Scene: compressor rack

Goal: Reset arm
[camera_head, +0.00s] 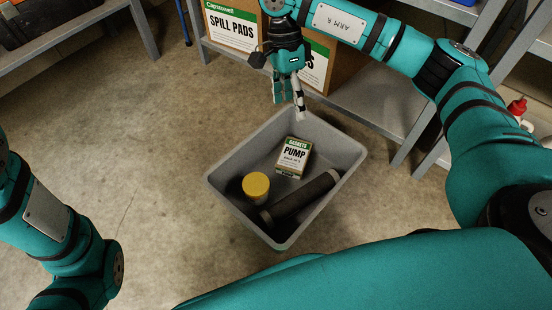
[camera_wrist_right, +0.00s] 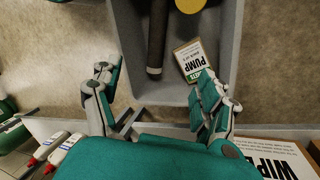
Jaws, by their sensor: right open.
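My right gripper (camera_head: 289,92) is open and empty in the head view, just above the far edge of a grey bin. In the right wrist view its fingers (camera_wrist_right: 157,92) are spread apart with the bin beyond them. The grey bin (camera_head: 345,150) stands on the floor. It holds a white and green PUMP box (camera_head: 294,158), a yellow-lidded jar (camera_head: 256,186) and a dark cylinder (camera_head: 300,197). My left arm shows at the left edge of the head view, but its gripper is out of view.
Cardboard boxes labelled SPILL PADS (camera_head: 232,27) stand on a grey shelf (camera_head: 368,98) behind the right gripper. A red-capped bottle (camera_head: 517,107) is at the right. Another shelf (camera_head: 75,38) is at the upper left. Floor left of the bin is clear.

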